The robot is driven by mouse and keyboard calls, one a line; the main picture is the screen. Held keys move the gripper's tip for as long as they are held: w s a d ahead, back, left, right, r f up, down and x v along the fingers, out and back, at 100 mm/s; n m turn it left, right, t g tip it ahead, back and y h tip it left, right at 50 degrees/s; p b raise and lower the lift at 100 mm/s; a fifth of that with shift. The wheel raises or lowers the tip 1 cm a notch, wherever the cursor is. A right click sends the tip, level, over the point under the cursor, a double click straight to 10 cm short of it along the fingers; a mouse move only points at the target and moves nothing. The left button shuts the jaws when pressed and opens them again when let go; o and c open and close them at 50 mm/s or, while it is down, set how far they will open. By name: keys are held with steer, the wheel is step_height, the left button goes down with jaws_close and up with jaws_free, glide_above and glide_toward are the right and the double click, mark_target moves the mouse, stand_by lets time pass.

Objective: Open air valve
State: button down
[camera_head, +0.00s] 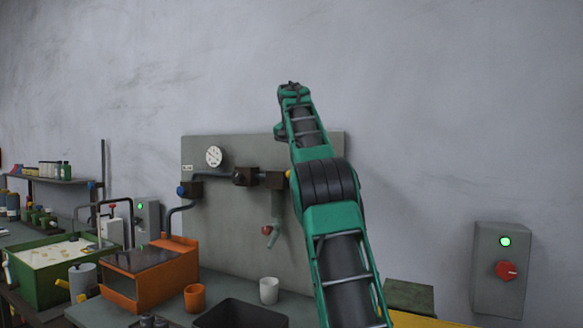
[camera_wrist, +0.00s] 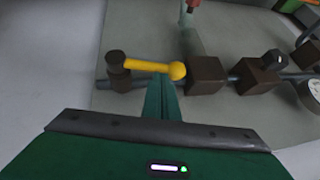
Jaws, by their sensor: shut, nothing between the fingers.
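The air valve's yellow lever (camera_wrist: 148,66) shows in the wrist view, running from a brown valve body (camera_wrist: 118,68) at left to a round yellow knob (camera_wrist: 177,71). It lies roughly along the line of the pipe fittings. My gripper (camera_wrist: 161,84) is shut and empty, its green fingers pointing at the lever, with the tips just below the lever near the knob. I cannot tell whether they touch it. In the head view my arm hides most of the valve; only a little yellow (camera_head: 288,174) shows beside it.
The pipe has brown blocks (camera_head: 245,176) and a pressure gauge (camera_head: 214,156) on a grey panel (camera_head: 225,225). A red-handled tap (camera_head: 267,230) hangs below. A bench holds a white cup (camera_head: 269,290), an orange cup (camera_head: 194,298) and a dark bin (camera_head: 240,314). A switch box (camera_head: 500,270) is at right.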

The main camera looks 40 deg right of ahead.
steer(key=shift+w+a+f, duration=0.15)
steer(key=shift+w+f, duration=0.4)
steer(key=shift+f, duration=0.5)
steer(key=v, duration=0.8)
stand_by(0.3)
steer(key=shift+w, duration=0.15)
stand_by(0.4)
steer(key=s+a+f+n+g+y, duration=0.1)
steer(key=s+a+f, duration=0.6)
steer(key=s+f, duration=0.7)
steer(key=s+a+f+n+g+y, duration=0.2)
steer(key=s+a+f+n, duration=0.2)
steer(key=s+a+f, duration=0.4)
steer(key=s+a+f+n+g+y, duration=0.1)
steer(key=s+a+f, duration=0.6)
steer(key=s+f, duration=1.4)
steer(key=shift+a+f+n+y, duration=0.3)
steer(key=shift+f+n+y, duration=0.5)
steer(key=shift+f+n, duration=0.15)
